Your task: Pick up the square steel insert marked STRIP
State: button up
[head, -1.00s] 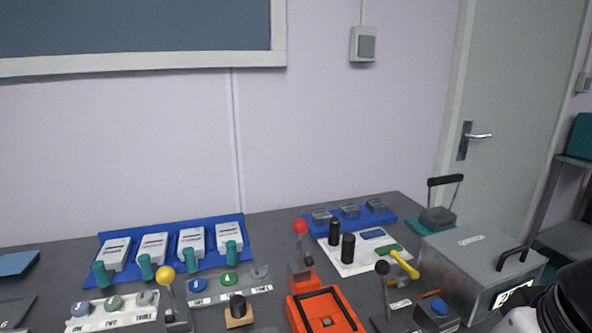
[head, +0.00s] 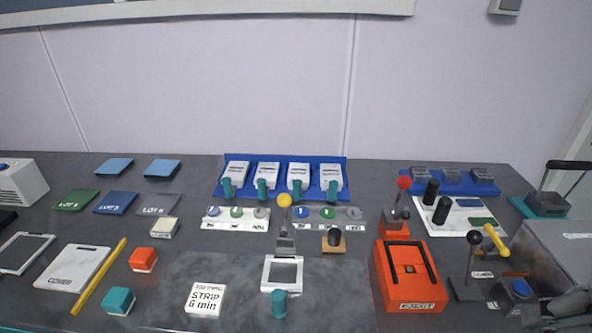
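Three small grey metal blocks, left (head: 422,174), middle (head: 452,176) and right (head: 483,177), sit in a row on a blue tray (head: 412,189) at the back right of the bench. They look like square steel inserts, but any marking on them is too small to read.
A white mat with two black cylinders (head: 431,191) lies in front of the blue tray. Red-knob (head: 404,183) and black-knob (head: 474,237) levers stand nearby. An orange box (head: 407,275) and a large grey metal case (head: 562,250) flank the right front.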

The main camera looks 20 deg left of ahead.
aim_at(479, 176)
jog(key=u, duration=1.4)
jog(key=i+l+u, duration=0.1)
jog(key=i, duration=0.25)
jog(key=k+l, duration=0.2)
jog(key=l, duration=0.2)
jog(key=k+l, duration=0.15)
jog(key=l, duration=0.2)
jog(key=k+l, duration=0.2)
jog(key=l, duration=0.2)
jog(key=k+l, duration=0.2)
jog(key=l, duration=0.2)
jog(key=k+l, duration=0.2)
jog(key=l, duration=0.15)
